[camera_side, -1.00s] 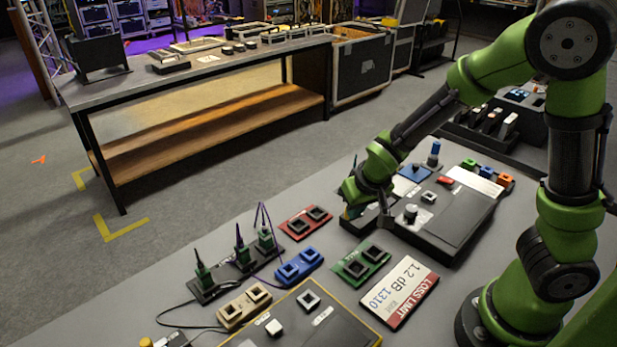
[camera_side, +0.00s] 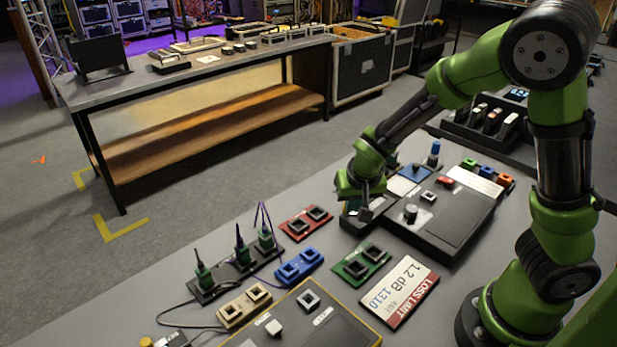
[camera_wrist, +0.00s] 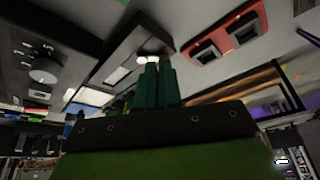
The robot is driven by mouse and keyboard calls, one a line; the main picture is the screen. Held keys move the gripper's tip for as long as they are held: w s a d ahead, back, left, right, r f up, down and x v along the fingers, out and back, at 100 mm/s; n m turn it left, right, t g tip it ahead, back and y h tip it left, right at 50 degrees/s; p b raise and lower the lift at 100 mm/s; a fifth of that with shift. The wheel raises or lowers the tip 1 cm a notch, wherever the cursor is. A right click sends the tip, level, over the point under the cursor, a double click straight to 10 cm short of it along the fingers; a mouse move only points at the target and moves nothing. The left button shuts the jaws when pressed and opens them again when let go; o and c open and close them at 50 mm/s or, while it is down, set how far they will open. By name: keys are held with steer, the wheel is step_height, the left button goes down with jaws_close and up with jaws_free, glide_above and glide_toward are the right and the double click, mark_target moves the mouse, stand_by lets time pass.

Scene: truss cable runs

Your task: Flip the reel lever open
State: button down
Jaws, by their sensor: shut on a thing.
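A low dark box (camera_side: 350,222) sits beside the large black console (camera_side: 445,215) on the grey table. My gripper (camera_side: 366,212) is low over this box in the side view, and my arm hides much of it. In the wrist view, my two green fingers (camera_wrist: 156,66) are close together above the box (camera_wrist: 128,48). They are shut on a small pale piece at their tips, which seems to be the reel lever (camera_wrist: 146,59). The fingers hide most of the lever, so its exact angle cannot be told.
A red two-socket block (camera_side: 306,222) lies just left of the box, and it also shows in the wrist view (camera_wrist: 224,42). A green block (camera_side: 361,262) and a loss-limit sign (camera_side: 400,292) lie in front. A blue block (camera_side: 299,266) stands nearby.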

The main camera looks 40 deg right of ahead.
steer(key=shift+s+d+f, duration=0.2)
steer(key=shift+s+d, duration=0.05)
steer(key=shift+s, duration=0.05)
steer(key=s+a, duration=0.1)
steer(key=a, duration=0.1)
steer(key=s+a+r, duration=0.1)
steer(key=shift+s+a, duration=0.2)
steer(key=shift+a, duration=0.15)
steer(key=v, duration=0.9)
steer(key=shift+w+a+r, duration=0.2)
steer(key=shift+w+a, duration=0.05)
